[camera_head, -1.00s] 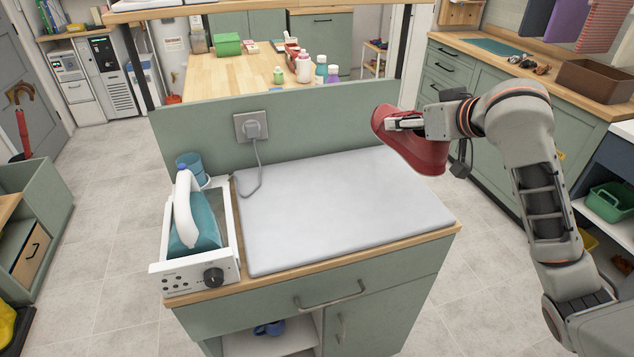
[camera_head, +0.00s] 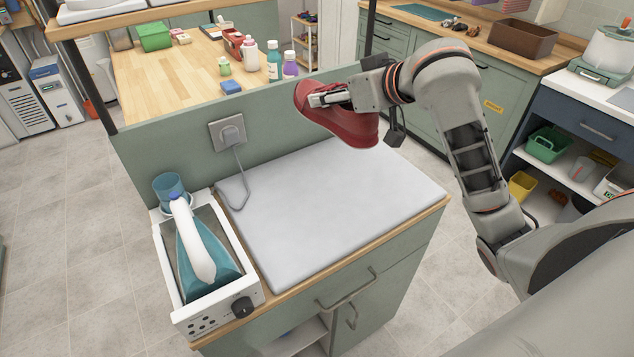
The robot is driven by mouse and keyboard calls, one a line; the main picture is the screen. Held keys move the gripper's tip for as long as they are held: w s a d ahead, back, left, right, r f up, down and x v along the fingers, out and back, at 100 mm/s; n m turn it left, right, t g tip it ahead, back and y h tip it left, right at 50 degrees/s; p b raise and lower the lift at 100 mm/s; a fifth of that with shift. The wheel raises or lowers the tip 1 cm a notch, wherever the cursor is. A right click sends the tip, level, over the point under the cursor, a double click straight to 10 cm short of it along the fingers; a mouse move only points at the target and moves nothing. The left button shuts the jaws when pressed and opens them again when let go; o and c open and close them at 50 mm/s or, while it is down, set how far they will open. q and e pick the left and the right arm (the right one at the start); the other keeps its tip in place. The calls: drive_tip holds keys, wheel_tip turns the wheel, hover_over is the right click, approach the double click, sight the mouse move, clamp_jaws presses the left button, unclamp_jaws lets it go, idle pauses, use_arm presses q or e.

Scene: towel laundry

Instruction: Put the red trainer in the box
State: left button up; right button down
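The red trainer (camera_head: 345,122) hangs in the air above the far right part of the ironing surface. My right gripper (camera_head: 322,100) is shut on it, and its arm comes in from the right. A brown open-topped box (camera_head: 522,38) stands on the wooden counter at the upper right, far from the trainer. Its inside is mostly hidden. My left gripper is not in view.
The ironing station's pale pad (camera_head: 330,205) is clear, with an iron (camera_head: 195,240) in its holder at left. A wooden table (camera_head: 180,75) with bottles stands behind. Small dark items (camera_head: 455,24) lie left of the box. Floor is open at left.

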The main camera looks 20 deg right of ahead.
wheel_tip(320, 180, down, 20)
drive_tip(key=c, duration=1)
unclamp_jaws()
drive_tip(key=shift+c, duration=0.2)
drive_tip(key=shift+s, duration=0.1)
